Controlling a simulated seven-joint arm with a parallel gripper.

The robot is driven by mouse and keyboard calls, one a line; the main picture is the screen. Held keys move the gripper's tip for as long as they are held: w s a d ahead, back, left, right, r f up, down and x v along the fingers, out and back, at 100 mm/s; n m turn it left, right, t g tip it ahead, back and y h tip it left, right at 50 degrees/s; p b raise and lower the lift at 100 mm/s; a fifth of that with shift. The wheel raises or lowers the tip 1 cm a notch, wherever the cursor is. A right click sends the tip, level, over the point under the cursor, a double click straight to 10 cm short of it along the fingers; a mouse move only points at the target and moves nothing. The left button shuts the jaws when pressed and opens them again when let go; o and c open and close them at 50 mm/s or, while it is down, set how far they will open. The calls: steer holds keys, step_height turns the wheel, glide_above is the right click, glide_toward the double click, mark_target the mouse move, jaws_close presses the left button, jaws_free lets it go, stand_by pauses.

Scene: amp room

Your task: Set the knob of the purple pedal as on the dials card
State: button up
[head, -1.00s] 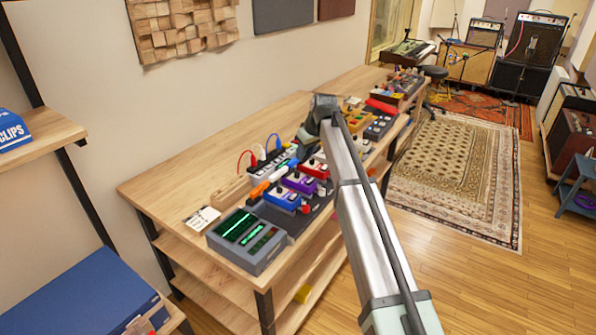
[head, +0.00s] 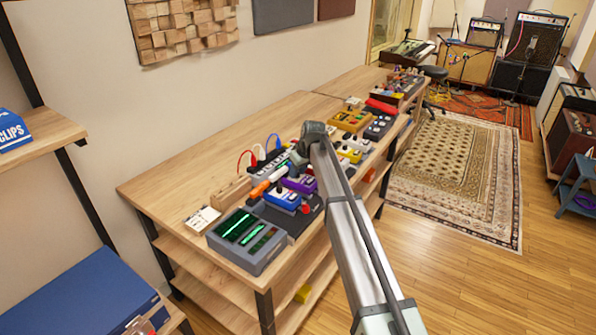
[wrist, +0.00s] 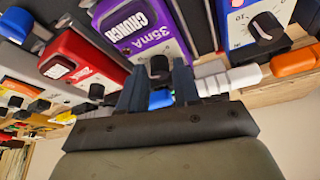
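The purple pedal (wrist: 150,28), marked "35mA CRUNCH", is in the upper middle of the wrist view. Its black knob (wrist: 159,67) shows at its lower edge. My gripper (wrist: 158,76) has its two dark fingers apart, one on each side of the knob in this view. I see gaps between knob and fingers, and no clear contact. The knob's pointer cannot be made out. In the head view the purple pedal (head: 302,184) is partly covered by my arm. The dials card (head: 202,220) lies at the left of the bench, its marks too small to read.
A blue pedal (wrist: 255,22) and a red pedal (wrist: 88,62) flank the purple one. A grey screen unit (head: 247,240) stands at the bench's near end. Bare wood (head: 220,150) lies behind the pedals.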

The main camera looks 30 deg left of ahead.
jaws_close()
stand_by(0.4)
steer(key=n, duration=0.2)
steer(key=n+g, duration=0.2)
steer(key=n, duration=0.1)
steer(key=shift+w+n, duration=0.25)
steer(key=shift+n, duration=0.05)
steer(key=shift+a+n+g+h, duration=0.15)
steer(key=shift+n+g, duration=0.4)
steer(key=shift+n, duration=0.75)
steer(key=shift+d+n+g+h, duration=0.15)
steer(key=shift+n+g, duration=0.4)
steer(key=shift+n, duration=0.75)
